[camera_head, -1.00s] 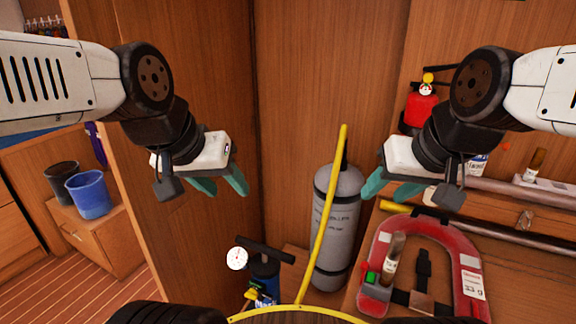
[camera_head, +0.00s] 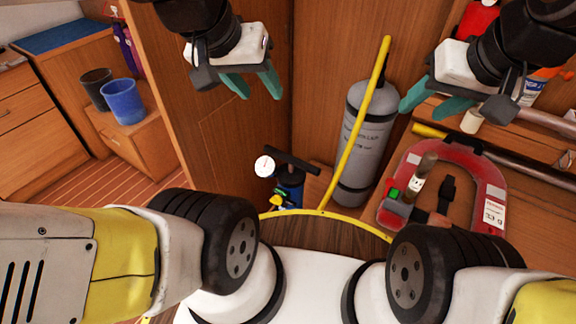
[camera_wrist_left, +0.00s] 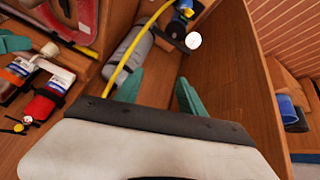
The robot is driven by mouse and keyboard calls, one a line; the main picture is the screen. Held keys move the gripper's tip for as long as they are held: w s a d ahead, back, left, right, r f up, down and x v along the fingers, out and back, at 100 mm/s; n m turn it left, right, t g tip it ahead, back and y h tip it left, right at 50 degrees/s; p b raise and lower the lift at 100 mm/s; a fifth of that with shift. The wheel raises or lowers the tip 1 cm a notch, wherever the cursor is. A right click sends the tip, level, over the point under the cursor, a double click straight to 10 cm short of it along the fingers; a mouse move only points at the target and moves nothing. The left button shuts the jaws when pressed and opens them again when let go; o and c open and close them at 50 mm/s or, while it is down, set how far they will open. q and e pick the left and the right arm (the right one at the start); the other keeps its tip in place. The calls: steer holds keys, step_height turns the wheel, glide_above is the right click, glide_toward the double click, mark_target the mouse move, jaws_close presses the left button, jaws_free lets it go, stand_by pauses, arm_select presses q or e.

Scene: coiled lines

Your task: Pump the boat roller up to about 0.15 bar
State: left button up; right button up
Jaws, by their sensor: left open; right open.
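A blue hand pump (camera_head: 289,188) with a black T-handle (camera_head: 292,161) stands low in the corner. Its round white gauge (camera_head: 265,166) faces me, too small to read; the gauge also shows in the left wrist view (camera_wrist_left: 193,40). My left gripper (camera_head: 256,86) is open and empty, high in front of the wood panel and above the pump in the picture. My right gripper (camera_head: 430,101) is open and empty, right of the grey cylinder.
A grey cylinder (camera_head: 366,140) stands behind a slanting yellow tube (camera_head: 357,120). A red horseshoe buoy (camera_head: 487,172) lies at right. A blue bucket (camera_head: 124,103) stands far left. The striped floor there is clear.

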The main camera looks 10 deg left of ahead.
stand_by(0.5)
arm_select(q)
steer(key=n+g+h, duration=0.1)
steer(key=n+g, duration=0.7)
steer(key=n, duration=0.4)
glide_above(297, 163)
steer(key=w+a, duration=0.2)
steer(key=a, duration=0.1)
step_height(297, 163, down, 20)
steer(key=f, duration=0.3)
steer(key=w+f+n+g, duration=0.1)
steer(key=f, duration=0.2)
steer(key=f+n, duration=0.1)
steer(key=f, duration=0.1)
steer(key=shift+w+d+f+g, duration=0.25)
steer(key=shift+d+f+g, duration=0.15)
steer(key=shift+n, duration=0.3)
steer(key=x, duration=0.8)
steer(key=shift+f, duration=0.15)
jaws_close()
